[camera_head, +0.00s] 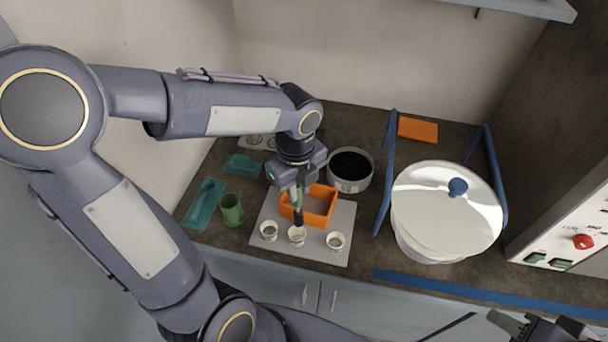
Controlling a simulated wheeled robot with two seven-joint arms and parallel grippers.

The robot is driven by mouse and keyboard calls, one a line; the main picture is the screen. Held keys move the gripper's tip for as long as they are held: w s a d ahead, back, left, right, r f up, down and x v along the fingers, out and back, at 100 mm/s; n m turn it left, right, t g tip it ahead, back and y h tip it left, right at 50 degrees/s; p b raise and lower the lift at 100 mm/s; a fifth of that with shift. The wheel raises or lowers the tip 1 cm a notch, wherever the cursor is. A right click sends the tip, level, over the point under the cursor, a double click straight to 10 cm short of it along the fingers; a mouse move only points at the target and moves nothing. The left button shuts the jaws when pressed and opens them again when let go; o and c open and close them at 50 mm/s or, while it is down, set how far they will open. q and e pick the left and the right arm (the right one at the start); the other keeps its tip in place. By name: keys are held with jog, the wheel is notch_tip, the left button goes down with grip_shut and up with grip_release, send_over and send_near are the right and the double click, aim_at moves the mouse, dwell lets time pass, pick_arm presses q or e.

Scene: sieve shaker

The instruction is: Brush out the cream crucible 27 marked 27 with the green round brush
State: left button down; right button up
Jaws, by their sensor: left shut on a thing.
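My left gripper (296,190) is shut on the green round brush (298,202), held upright with its dark bristles down. The bristle end is at or just above the mouth of the middle cream crucible (297,236); I cannot tell whether it is inside. Two more cream crucibles stand beside it, a left one (269,231) and a right one (335,242), all on a light grey board (315,255). Their marks are too small to read, so I cannot tell which is 27. My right gripper (527,325) shows only partly at the bottom right.
An orange open box (320,218) stands just behind the crucibles. A green cup (231,209) and teal trays (203,203) are left. A dark-filled round sieve (350,168) is behind. A white-lidded bowl (445,205) between blue rails and a control panel (570,240) are right.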

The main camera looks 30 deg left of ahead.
aim_at(298, 207)
pick_arm(q)
jog(key=shift+d+f, duration=0.1)
jog(key=shift+f, duration=0.1)
notch_tip(298, 207, down, 7)
jog(key=b, duration=0.6)
jog(key=shift+r+b, duration=0.1)
jog(key=shift+b, duration=0.2)
jog(key=shift+s, duration=0.15)
jog(key=shift+r, duration=0.2)
notch_tip(298, 207, up, 7)
jog(key=p, duration=0.6)
jog(key=shift+p, duration=0.4)
jog(key=shift+w, duration=0.2)
